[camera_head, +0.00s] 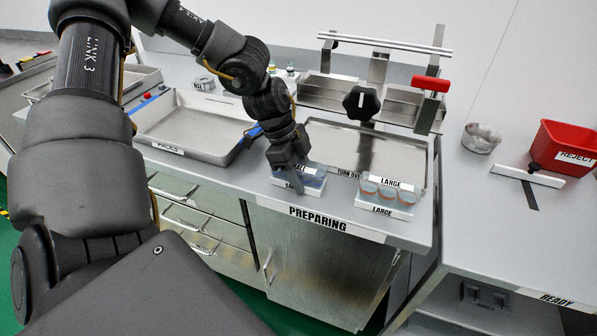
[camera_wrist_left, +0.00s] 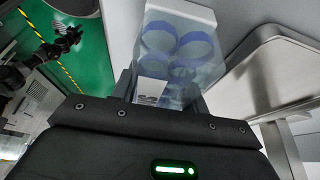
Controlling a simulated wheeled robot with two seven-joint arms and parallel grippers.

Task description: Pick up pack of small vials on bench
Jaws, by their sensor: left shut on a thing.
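The pack of small vials (camera_head: 314,181) is on the bench near its front edge, at the "SMALL" label, partly hidden by my left gripper (camera_head: 293,172). In the left wrist view the pack (camera_wrist_left: 182,45) is a clear block with several blue-rimmed round vials, between the gripper's fingers (camera_wrist_left: 160,92). The left gripper comes down on it from above and is shut on it. I cannot tell whether the pack is clear of the bench.
A pack of large vials (camera_head: 386,193) stands to the right. The "PACKS" tray (camera_head: 158,150) is on the left, and a turn-over plate (camera_head: 375,155) with a black knob (camera_head: 361,102) is behind. A red reject bin (camera_head: 565,145) and metal cup (camera_head: 481,138) are on the right bench.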

